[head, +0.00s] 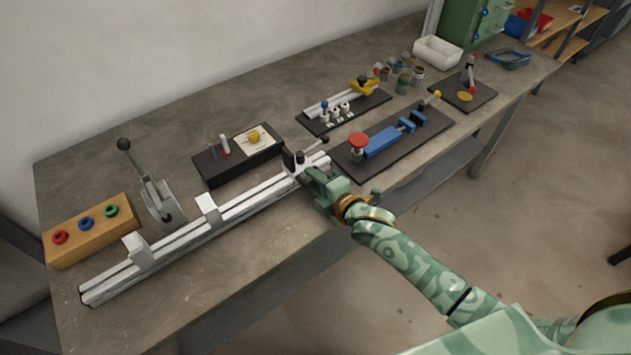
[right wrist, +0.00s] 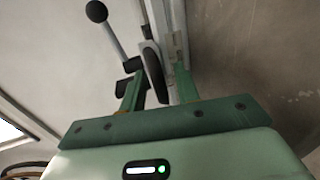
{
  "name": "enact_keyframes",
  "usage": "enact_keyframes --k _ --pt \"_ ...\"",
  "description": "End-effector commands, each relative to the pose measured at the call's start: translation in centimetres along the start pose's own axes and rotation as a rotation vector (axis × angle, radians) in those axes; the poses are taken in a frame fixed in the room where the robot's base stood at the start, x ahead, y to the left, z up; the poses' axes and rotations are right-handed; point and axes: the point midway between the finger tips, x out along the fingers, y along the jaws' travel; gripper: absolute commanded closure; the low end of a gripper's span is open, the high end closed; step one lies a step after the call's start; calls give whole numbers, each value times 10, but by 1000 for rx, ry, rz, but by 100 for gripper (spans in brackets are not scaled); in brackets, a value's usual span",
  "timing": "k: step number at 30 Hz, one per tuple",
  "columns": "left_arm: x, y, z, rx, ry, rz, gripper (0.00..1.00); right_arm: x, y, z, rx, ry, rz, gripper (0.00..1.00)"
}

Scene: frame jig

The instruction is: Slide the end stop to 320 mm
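The end stop (head: 291,160) is a dark block with a short clamp lever (head: 314,147), standing near the right end of a long pale rail (head: 245,204). My right gripper (head: 311,177) is at the near right side of the end stop. In the right wrist view, the fingers of the right gripper (right wrist: 158,95) are apart, with a dark rounded plate (right wrist: 154,74) between them and a visible gap on its left. The lever with a black ball (right wrist: 97,12) rises at the upper left. Contact is unclear, and any scale marks are too small to read. My left gripper is out of view.
Two pale blocks (head: 207,207) (head: 138,250) stand along the rail to the left. A grey lever device (head: 161,202), a wooden button box (head: 90,230) and a black box (head: 238,155) are behind it. A blue clamp on a dark board (head: 385,141) lies to the right.

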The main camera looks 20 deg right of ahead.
Motion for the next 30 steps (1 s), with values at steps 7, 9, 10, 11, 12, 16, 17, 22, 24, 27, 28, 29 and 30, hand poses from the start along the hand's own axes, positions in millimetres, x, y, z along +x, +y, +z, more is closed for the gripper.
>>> enact_keyframes --k 7,9,10,11,12,16,17,22,24,27,28,29,30 --pt "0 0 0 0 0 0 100 0 0 0 0 0 1 100" --pt "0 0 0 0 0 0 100 0 0 0 0 0 0 100" --pt "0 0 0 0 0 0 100 0 0 0 0 0 0 100" --pt "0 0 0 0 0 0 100 0 0 0 0 0 0 100" --pt "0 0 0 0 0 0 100 0 0 2 -1 0 0 100" --pt "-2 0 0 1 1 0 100 0 0 22 -7 0 0 100" --pt "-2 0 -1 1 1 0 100 0 0 27 -6 0 0 100" --pt "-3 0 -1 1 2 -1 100 0 0 45 -3 -1 0 100" --pt "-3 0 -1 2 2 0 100 0 0 46 -2 -2 0 100" --pt "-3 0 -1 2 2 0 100 0 0 47 -2 -3 0 100" --pt "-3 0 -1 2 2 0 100 0 0 47 -2 -4 0 100" --pt "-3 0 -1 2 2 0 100 0 0 47 -2 -4 0 100" --pt "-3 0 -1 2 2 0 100 0 0 47 -2 -4 0 100"
